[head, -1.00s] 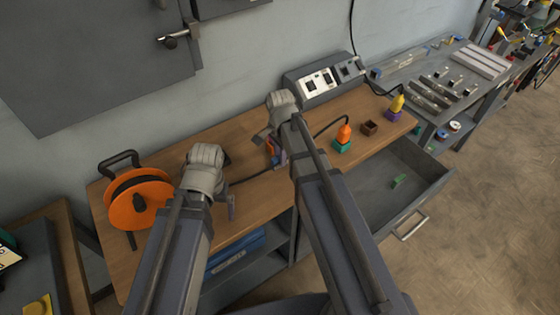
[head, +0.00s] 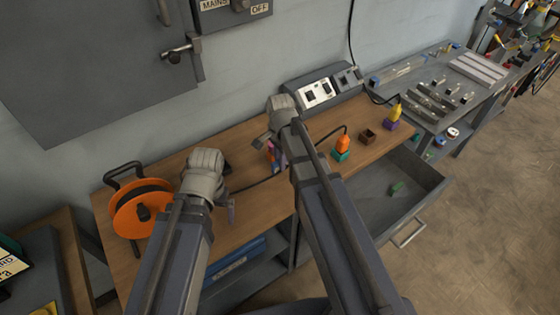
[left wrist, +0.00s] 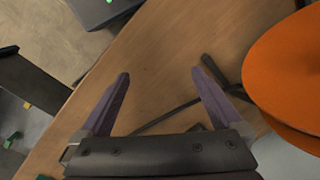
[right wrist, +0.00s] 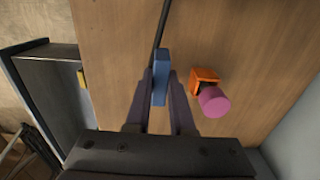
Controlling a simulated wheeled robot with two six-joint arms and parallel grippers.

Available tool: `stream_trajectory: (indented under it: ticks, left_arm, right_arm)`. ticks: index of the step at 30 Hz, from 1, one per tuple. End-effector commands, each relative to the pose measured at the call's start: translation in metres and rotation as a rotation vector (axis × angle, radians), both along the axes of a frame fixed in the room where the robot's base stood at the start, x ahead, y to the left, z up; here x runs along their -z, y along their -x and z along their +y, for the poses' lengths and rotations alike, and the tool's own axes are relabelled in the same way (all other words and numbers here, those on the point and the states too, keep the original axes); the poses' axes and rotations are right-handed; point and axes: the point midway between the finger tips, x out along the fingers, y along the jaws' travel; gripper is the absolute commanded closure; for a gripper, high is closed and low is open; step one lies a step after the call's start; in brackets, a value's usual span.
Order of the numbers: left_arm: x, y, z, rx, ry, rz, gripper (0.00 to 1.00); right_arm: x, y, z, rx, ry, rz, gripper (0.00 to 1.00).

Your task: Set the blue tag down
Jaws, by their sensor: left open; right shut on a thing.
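The blue tag (right wrist: 160,78) is a narrow blue piece in the right wrist view. My right gripper (right wrist: 160,74) is shut on it, above the wooden bench top (right wrist: 125,35). I cannot tell whether the tag touches the wood. In the head view, my right gripper (head: 275,158) is over the middle of the bench, and the arm mostly hides the tag. My left gripper (left wrist: 160,75) is open and empty over the bench, beside the orange cable reel (left wrist: 290,75). In the head view, my left gripper (head: 229,208) is right of the reel (head: 140,212).
An orange block with a pink cylinder (right wrist: 214,101) stands close to the tag. A dark cable runs along the bench. The grey drawer (head: 372,215) is open, with a green piece (head: 398,188) inside.

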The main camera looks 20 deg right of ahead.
Motion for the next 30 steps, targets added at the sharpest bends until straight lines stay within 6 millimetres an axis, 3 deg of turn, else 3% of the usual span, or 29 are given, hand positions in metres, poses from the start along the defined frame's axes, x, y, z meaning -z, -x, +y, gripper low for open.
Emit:
stream_trajectory:
  ticks: [1, 12, 23, 30]
  left_arm:
    - [-0.015, 0.0, 0.0, 0.0, 0.0, 0.0, 0.0]
    - [-0.068, 0.0, 0.0, 0.0, 0.0, 0.0, 0.0]
    - [-0.074, 0.0, 0.0, 0.0, 0.0, 0.0, 0.0]
    - [-0.074, 0.0, 0.0, 0.0, 0.0, 0.0, 0.26]
  right_arm:
    - [-0.015, 0.0, 0.0, 0.0, 0.0, 0.0, 1.0]
    - [-0.068, 0.0, 0.0, 0.0, 0.0, 0.0, 1.0]
    - [-0.074, 0.0, 0.0, 0.0, 0.0, 0.0, 1.0]
    - [-0.074, 0.0, 0.0, 0.0, 0.0, 0.0, 1.0]
